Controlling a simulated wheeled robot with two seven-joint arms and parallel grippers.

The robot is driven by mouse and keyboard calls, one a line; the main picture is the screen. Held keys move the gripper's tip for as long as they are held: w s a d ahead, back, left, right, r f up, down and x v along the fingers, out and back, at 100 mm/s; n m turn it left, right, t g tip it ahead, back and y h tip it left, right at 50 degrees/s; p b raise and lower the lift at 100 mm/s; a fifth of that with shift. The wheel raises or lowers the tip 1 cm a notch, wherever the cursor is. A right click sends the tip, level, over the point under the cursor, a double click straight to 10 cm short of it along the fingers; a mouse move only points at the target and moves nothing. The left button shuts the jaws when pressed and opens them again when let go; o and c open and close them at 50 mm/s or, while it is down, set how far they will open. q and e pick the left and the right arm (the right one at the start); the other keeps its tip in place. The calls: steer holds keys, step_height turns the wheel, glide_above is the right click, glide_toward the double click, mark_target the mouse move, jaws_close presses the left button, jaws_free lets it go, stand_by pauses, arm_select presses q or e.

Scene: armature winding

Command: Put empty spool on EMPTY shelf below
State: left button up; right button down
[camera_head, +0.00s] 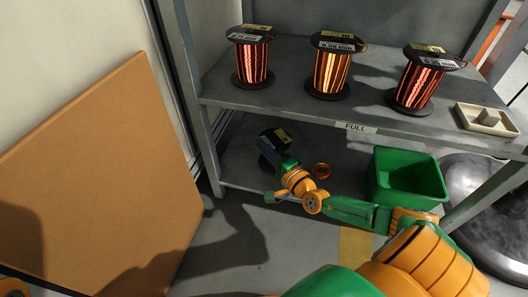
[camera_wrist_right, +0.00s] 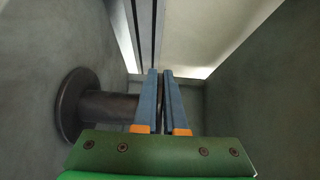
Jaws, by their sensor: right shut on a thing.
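My right gripper (camera_head: 287,166) reaches in from the front and is shut on the spool. In the right wrist view, the nearly closed fingers (camera_wrist_right: 161,100) pinch the spool's near end, and its bare core and far flange (camera_wrist_right: 72,105) extend left. That flange is close to the shelf surface; I cannot tell whether it touches. My left gripper is not in view.
Three copper-wound spools (camera_head: 252,62) stand on the upper shelf (camera_head: 290,95), marked by a FULL label (camera_head: 355,127). A brown board (camera_head: 100,185) leans at left.

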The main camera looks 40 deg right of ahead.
steer(key=c, duration=1)
jaws_free()
